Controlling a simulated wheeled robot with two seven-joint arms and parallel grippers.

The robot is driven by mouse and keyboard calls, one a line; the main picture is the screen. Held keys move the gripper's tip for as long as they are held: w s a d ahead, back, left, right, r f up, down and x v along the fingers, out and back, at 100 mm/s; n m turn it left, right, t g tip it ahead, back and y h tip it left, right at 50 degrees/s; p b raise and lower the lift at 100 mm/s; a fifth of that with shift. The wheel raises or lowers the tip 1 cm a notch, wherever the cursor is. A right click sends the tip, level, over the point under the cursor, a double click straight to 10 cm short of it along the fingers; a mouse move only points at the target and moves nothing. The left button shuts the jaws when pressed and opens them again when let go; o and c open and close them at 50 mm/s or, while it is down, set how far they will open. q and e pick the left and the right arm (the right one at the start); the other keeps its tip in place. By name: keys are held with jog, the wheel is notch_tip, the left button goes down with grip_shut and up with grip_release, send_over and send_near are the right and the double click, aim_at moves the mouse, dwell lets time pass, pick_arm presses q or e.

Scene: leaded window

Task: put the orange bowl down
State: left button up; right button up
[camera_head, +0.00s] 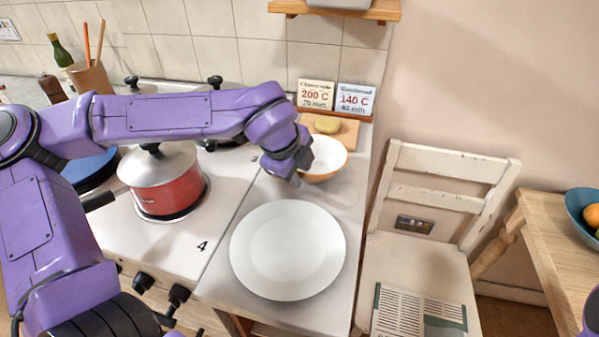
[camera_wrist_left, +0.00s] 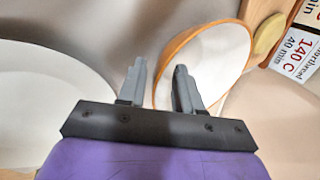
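The orange bowl (camera_head: 328,160), white inside with an orange rim and outside, is at the back of the grey counter (camera_head: 222,250), right of the stove. It also shows in the left wrist view (camera_wrist_left: 222,62). My left gripper (camera_head: 298,172) is at the bowl's left side. In the left wrist view its two fingers (camera_wrist_left: 160,78) stand apart, with the bowl's near rim passing between them. One finger is over the inside of the bowl and gaps show beside the rim. The bowl's underside is hidden. My right gripper is out of view.
A large white plate (camera_head: 288,250) lies on the counter in front of the bowl. A board (camera_head: 345,133) with a yellow round item (camera_head: 328,126) and two recipe cards (camera_head: 315,94) are behind it. A red pot (camera_head: 168,190) stands on the stove to the left.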

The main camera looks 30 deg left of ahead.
pick_arm(q)
jog(key=v, duration=1)
jog(key=shift+r, duration=0.2)
jog(key=shift+s, duration=0.1)
